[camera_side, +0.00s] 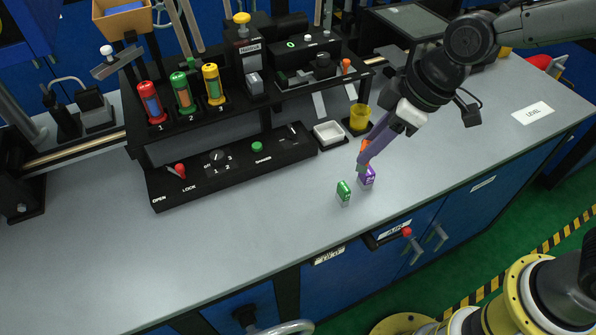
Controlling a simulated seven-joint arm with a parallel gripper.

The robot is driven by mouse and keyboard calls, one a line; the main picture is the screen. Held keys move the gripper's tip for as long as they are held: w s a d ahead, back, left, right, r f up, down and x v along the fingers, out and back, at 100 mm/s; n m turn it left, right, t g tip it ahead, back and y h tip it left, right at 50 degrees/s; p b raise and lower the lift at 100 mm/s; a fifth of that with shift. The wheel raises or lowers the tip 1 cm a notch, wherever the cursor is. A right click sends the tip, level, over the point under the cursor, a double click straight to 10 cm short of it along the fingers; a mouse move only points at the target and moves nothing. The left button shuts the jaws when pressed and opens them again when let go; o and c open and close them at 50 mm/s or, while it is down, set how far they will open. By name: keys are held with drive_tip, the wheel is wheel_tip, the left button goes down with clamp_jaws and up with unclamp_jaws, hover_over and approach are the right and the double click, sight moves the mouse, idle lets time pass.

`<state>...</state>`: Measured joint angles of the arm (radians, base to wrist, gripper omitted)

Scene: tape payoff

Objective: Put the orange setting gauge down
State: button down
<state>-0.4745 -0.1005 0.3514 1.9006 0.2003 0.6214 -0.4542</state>
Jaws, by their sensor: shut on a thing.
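My gripper (363,163) reaches down from the upper right over the front part of the grey bench. It is shut on the orange setting gauge (364,147), of which only a small orange part shows beside the fingers. A purple block (368,177) with white markings is right at the fingertips. I cannot tell whether the gauge or the fingers touch this block.
The bench's front left (200,255) is clear.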

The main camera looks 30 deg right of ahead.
drive_tip(key=w+a+f, duration=0.2)
drive_tip(key=w+f, duration=0.1)
drive_tip(key=w+a+f, duration=0.2)
drive_tip(key=w+f, duration=0.1)
drive_tip(key=w, duration=0.1)
drive_tip(key=w+a+f, duration=0.2)
drive_tip(key=w+f, duration=0.1)
drive_tip(key=shift+w+a+f, duration=0.2)
drive_tip(key=shift+w+f, duration=0.05)
drive_tip(key=shift+w, duration=0.15)
drive_tip(key=shift+f, duration=1.4)
drive_tip(key=shift+f, duration=0.15)
drive_tip(key=c, duration=0.5)
unclamp_jaws()
